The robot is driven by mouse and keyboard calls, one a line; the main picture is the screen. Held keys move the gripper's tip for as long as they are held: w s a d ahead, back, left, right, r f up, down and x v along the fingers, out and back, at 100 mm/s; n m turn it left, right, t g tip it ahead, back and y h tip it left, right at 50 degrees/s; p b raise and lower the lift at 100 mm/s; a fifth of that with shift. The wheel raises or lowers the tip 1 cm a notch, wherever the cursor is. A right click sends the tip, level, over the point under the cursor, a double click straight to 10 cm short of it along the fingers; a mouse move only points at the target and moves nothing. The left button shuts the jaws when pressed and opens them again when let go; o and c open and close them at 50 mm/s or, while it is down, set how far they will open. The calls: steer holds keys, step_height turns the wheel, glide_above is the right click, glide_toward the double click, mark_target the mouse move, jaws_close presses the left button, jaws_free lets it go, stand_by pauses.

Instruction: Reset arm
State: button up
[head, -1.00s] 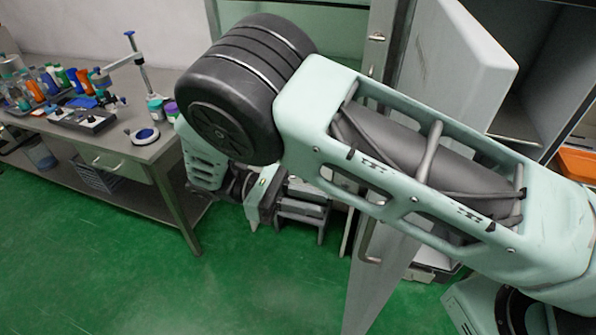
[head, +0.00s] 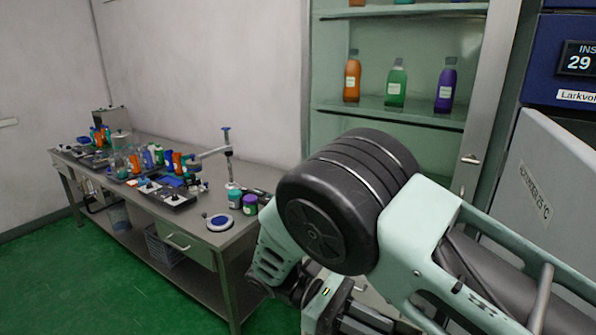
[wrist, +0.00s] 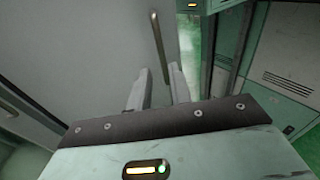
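My arm fills the lower right of the head view, with its black ringed elbow joint (head: 318,232) in front of the cabinet. My gripper shows in the wrist view (wrist: 160,72) as two pale fingers with a gap between them and nothing held. The fingers point at a pale door panel (wrist: 80,50) with a long vertical handle (wrist: 157,45). I cannot tell if they touch it. In the head view the gripper's fingertips are out of sight below the bottom edge.
A steel workbench (head: 215,238) at the left holds bottles, trays, a stand (head: 228,160) and a blue-white dish (head: 220,222). Behind my arm, a cabinet shelf (head: 400,110) carries orange, green and purple bottles. A grey door (head: 545,190) stands at the right. Green floor (head: 110,285) is clear at lower left.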

steer(key=s+d+r+m+t+y+b, duration=0.1)
steer(key=s+m+t+y+b, duration=0.1)
steer(key=s+t+y, duration=0.2)
steer(key=s+d+r+m+t+y+b, duration=0.1)
steer(key=s+r+m+t+y+b, duration=0.1)
steer(key=s+t+y, duration=0.3)
steer(key=shift+s+r+y+b, duration=0.2)
steer(key=shift+s+y+b, duration=0.65)
steer(key=shift+s+y, duration=1.75)
steer(key=shift+w+y, duration=0.4)
steer(key=shift+w, duration=0.1)
